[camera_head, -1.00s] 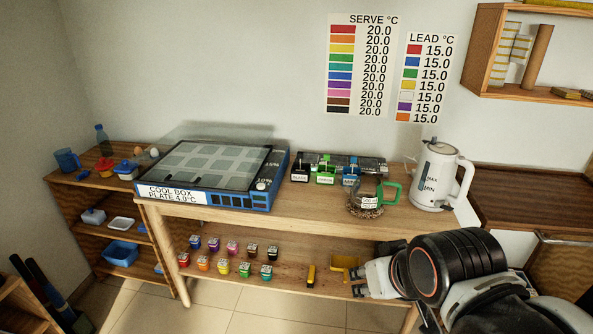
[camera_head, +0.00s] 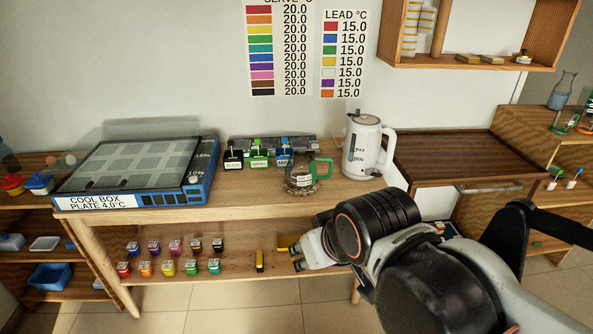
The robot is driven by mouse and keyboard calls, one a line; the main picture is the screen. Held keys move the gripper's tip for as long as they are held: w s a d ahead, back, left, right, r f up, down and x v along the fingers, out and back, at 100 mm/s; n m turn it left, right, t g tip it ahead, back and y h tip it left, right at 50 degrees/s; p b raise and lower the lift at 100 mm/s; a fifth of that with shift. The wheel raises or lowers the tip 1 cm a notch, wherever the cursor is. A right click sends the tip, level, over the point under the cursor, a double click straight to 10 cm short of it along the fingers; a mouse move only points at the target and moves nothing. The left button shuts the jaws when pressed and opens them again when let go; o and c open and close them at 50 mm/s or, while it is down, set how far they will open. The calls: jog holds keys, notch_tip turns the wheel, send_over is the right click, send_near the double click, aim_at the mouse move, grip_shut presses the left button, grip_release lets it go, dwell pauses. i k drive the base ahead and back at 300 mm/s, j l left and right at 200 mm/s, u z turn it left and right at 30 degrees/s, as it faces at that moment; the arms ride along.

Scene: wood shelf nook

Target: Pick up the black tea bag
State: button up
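A small black holder with a white label (camera_head: 234,159) stands at the back of the wooden counter, left of a green and a blue one. Its label seems to read BLACK. A tea bag in it is too small to make out. My gripper (camera_head: 298,258) is low in front of the counter, beside the lower shelf, well below and to the right of the black holder. Its two dark fingertips look apart, with nothing seen between them.
The cool box (camera_head: 140,172) fills the counter's left. A glass mug with a green handle (camera_head: 302,178) and a white kettle (camera_head: 367,147) stand right of the holders. Several coloured pots (camera_head: 168,268) and a yellow object (camera_head: 260,261) sit on the lower shelf.

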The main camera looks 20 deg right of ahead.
aim_at(231, 142)
jog(key=i+j, duration=0.1)
jog(key=i, duration=1.85)
